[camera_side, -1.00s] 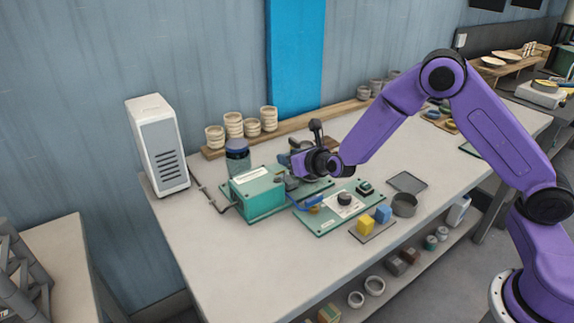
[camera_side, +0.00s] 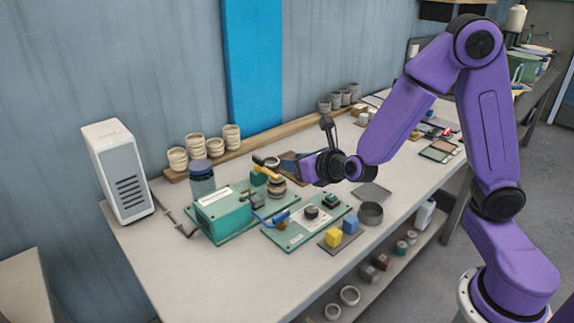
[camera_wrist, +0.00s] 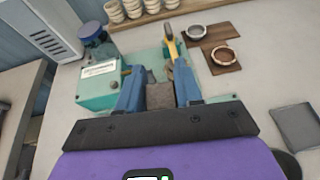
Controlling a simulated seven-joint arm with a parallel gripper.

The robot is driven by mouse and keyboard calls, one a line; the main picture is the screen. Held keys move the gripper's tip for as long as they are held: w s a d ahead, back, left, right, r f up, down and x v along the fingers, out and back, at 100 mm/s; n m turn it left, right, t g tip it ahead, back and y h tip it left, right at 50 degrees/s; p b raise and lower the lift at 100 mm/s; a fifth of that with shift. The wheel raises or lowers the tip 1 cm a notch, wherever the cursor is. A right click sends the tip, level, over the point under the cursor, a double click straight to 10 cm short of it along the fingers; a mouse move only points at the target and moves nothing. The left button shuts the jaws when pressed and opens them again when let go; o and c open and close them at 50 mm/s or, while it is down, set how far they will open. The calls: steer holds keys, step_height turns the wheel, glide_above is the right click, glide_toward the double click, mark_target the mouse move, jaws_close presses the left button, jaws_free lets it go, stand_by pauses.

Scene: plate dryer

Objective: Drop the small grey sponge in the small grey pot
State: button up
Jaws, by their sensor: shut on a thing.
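My gripper (camera_side: 292,166) is shut on a small grey block, which I take to be the grey sponge (camera_wrist: 160,95). In the wrist view the sponge sits between the two blue fingers (camera_wrist: 159,90). In the side view the sponge is hard to make out at the fingertips. A small grey round pot (camera_side: 370,213), open at the top, stands on the table to the right of and nearer than my gripper. A dark round edge at the lower right of the wrist view (camera_wrist: 287,163) may be this pot. My gripper is above the table and apart from the pot.
A teal box (camera_side: 226,213) on a board and a control board (camera_side: 308,221) lie in front. Yellow (camera_side: 333,237) and blue (camera_side: 350,224) blocks sit left of the pot. A grey square plate (camera_side: 371,192) lies behind it. Cups (camera_side: 195,146) stand on a back shelf.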

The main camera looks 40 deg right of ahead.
steer(key=s+d+f+m+g+h, duration=0.2)
steer(key=d+m+g+h, duration=0.3)
steer(key=d, duration=0.4)
steer(key=s+d+f+m+g+h, duration=0.1)
steer(key=d+f+m+g+h, duration=0.1)
steer(key=d+m+h, duration=0.55)
steer(key=s+d+f+m+g+y, duration=0.3)
steer(key=s+d+m+g+y, duration=0.1)
steer(key=s+m+g, duration=0.55)
steer(key=s+d+f+m+g+y, duration=0.25)
steer(key=s+m+g+y, duration=0.25)
steer(key=s+m+g, duration=0.45)
steer(key=w+a+r+m+t+y, duration=0.1)
steer(key=a+m+t+y, duration=0.25)
steer(key=m+y, duration=0.45)
steer(key=w+a+m+t+y, duration=0.2)
steer(key=a+m+y, duration=0.3)
steer(key=m+y, duration=0.25)
steer(key=w+r+m+t+y, duration=0.1)
steer(key=w+m+t+y, duration=0.2)
steer(key=w+m+t, duration=0.35)
steer(key=shift+n, duration=0.25)
steer(key=shift+w+d+f, duration=0.1)
steer(key=shift+f, duration=0.95)
steer(key=shift+w+d+f, duration=0.1)
steer(key=shift+f, duration=0.95)
